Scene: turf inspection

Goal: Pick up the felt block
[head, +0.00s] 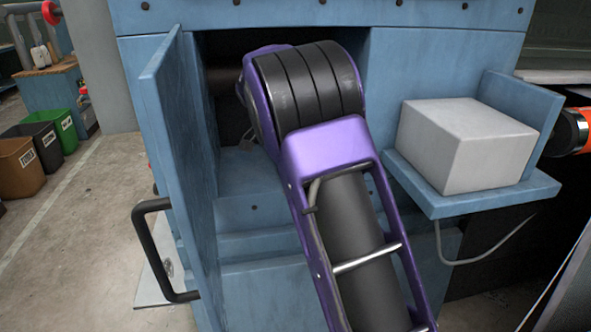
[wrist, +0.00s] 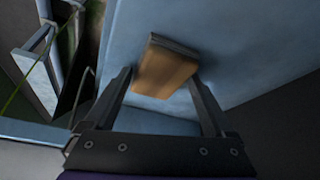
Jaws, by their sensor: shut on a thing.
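In the wrist view, the felt block (wrist: 166,68), a tan block with a dark grey layer along its far edge, sits between the fingertips of my gripper (wrist: 162,78). My gripper is shut on it, with one finger at each side. A pale blue surface lies behind the block; I cannot tell whether the block touches it. In the head view, my purple and black arm reaches into the open blue cabinet (head: 245,185) and hides the gripper and the block.
The cabinet door (head: 180,150) stands open on the left, with a black handle (head: 150,250). A blue side shelf (head: 470,203) carrying a large whitish block (head: 465,145) juts out on the right. Several bins (head: 20,165) stand on the floor at far left.

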